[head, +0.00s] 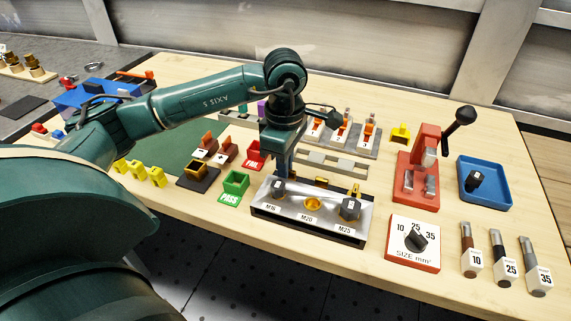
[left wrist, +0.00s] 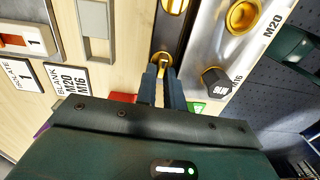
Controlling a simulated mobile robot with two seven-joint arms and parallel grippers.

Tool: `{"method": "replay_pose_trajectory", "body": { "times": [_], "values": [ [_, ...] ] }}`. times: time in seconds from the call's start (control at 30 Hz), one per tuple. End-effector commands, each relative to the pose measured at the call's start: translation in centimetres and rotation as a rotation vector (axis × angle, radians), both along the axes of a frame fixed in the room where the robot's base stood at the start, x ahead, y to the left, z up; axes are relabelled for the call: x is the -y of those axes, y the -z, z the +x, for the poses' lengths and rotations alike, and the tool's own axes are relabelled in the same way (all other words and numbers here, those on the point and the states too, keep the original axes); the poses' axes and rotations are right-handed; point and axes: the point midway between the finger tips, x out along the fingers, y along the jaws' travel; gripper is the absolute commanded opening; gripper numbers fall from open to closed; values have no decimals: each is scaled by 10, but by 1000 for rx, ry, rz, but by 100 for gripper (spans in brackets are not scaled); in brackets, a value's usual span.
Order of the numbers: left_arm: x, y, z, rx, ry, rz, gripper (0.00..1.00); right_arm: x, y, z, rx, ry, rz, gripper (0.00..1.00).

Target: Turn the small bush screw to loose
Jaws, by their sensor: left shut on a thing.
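My left gripper (head: 281,174) reaches down to the back edge of the silver gland plate (head: 292,208), behind the M16 position. In the left wrist view its two fingers (left wrist: 162,82) are closed around a small brass screw (left wrist: 163,59), which I take as the small bush screw. Only its top shows; the fingers hide the rest, and how far it is turned cannot be told. In the head view two more brass screws, a middle one (head: 321,181) and a right one (head: 356,190), stand along the same edge. My right gripper is not in view.
The plate carries a black M16 blank (head: 278,188), a brass M20 ring (head: 313,204) and a black M25 plug (head: 349,209). Close by are a green PASS bin (head: 234,187), a red FAIL bin (head: 256,155), a size dial (head: 415,240) and a red lever press (head: 416,180).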

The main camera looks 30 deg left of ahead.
Motion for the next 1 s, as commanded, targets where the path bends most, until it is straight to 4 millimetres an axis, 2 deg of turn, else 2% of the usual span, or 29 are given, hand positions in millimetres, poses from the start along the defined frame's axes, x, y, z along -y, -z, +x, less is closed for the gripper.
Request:
{"method": "replay_pose_trajectory", "body": {
  "times": [0.67, 0.7, 0.93, 1.0],
  "values": [
    [-1, -2, 0, 3, -64, 4, 0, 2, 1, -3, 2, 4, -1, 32],
    [-1, -2, 0, 3, -64, 4, 12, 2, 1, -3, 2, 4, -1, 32],
    [-1, -1, 0, 2, -61, 1, 31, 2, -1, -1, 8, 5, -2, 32],
    [-1, -1, 0, 1, -60, 1, 32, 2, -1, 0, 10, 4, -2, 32]
  ]
}}
